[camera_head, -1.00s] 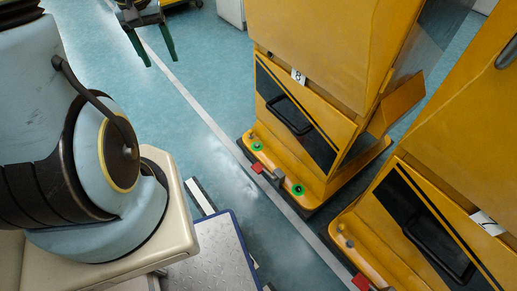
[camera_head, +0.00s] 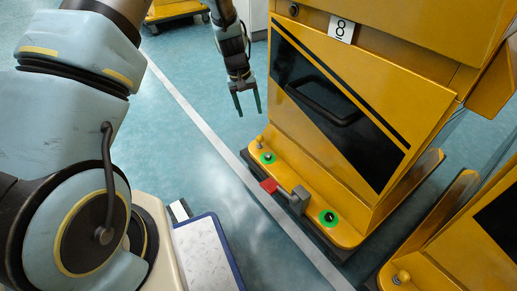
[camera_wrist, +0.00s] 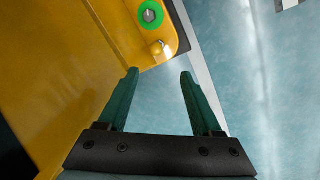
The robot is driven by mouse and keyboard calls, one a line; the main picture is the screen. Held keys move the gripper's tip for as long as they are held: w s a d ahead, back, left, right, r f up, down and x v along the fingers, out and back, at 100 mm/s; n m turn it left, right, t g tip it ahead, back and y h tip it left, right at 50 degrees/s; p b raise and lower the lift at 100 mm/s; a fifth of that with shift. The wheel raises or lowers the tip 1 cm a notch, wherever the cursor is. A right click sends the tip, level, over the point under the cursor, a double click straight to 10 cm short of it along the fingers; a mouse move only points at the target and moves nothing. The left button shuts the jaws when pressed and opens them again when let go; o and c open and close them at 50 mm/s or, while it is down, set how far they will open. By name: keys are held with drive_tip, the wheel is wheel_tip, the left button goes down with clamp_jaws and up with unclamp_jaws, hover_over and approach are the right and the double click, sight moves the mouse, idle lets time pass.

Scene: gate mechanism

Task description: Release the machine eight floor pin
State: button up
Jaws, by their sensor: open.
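Machine eight (camera_head: 350,75) is a yellow cabinet with a number 8 label (camera_head: 341,28) and a black front panel. Its yellow base ledge (camera_head: 300,180) carries two green rings around pins, a rear one (camera_head: 268,158) and a front one (camera_head: 329,217). A red-ended lever (camera_head: 269,186) joins a grey bracket (camera_head: 299,200) between them. I cannot tell which part is the floor pin. My gripper (camera_head: 247,105) is open and empty, left of the machine.
Another yellow machine (camera_head: 460,240) stands at the lower right, with a narrow gap between the two. A white line (camera_head: 205,125) runs along the blue-green floor. The floor left of machine eight is clear.

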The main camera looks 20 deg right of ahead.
sight(259, 136)
drive_tip(key=d+f+b, duration=0.1)
drive_tip(key=f, duration=0.3)
drive_tip(key=d+f+b, duration=0.1)
drive_tip(key=f+b, duration=0.1)
drive_tip(key=f, duration=0.2)
drive_tip(key=s+d+f+b, duration=0.1)
drive_tip(key=f, duration=0.3)
drive_tip(key=shift+s+f+b, duration=0.1)
drive_tip(key=shift+f+b, duration=0.15)
drive_tip(key=shift+b, duration=0.05)
drive_tip(key=shift+c, duration=0.3)
clamp_jaws()
idle(0.6)
